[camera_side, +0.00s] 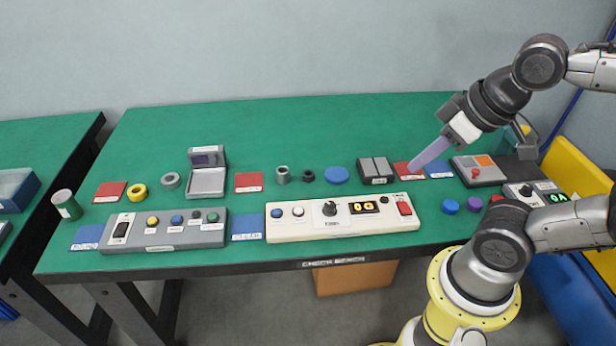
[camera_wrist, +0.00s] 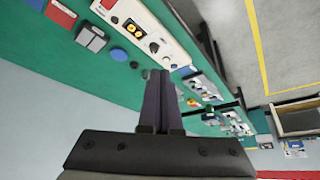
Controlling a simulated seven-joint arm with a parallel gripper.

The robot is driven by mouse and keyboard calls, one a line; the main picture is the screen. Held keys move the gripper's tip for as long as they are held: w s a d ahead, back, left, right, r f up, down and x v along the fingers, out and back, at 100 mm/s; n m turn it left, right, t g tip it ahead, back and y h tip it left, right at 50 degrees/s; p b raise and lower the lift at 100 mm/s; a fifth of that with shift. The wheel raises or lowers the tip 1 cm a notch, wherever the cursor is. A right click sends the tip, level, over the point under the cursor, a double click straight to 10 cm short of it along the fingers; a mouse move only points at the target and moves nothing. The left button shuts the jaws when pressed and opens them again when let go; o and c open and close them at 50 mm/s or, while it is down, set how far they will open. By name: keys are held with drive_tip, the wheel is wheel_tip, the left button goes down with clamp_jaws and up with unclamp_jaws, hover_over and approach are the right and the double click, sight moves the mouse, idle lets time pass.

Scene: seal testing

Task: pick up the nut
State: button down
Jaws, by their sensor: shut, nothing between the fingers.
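My gripper (camera_side: 413,169) is shut and empty, its long purple fingers slanting down to the left, with the tips over a red mat right of the bench's middle. In the wrist view the closed fingers (camera_wrist: 160,80) lie side by side. Which item is the nut is hard to tell. Ring-shaped candidates in the side view are a grey ring (camera_side: 169,181), a yellow ring (camera_side: 137,192), a metal cylinder (camera_side: 283,175) and a small black ring (camera_side: 308,176). All stand on the green bench, well left of my gripper and apart from it.
A grey double-panel box (camera_side: 375,171) and a blue disc (camera_side: 336,175) stand left of my fingertips. A white control panel (camera_side: 343,229) and a grey button panel (camera_side: 163,241) line the front edge. A small box with open lid (camera_side: 207,183) stands farther left. The bench's back strip is clear.

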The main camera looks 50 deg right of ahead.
drive_tip(key=c, duration=1.6)
unclamp_jaws()
drive_tip(key=shift+c, duration=1.9)
unclamp_jaws()
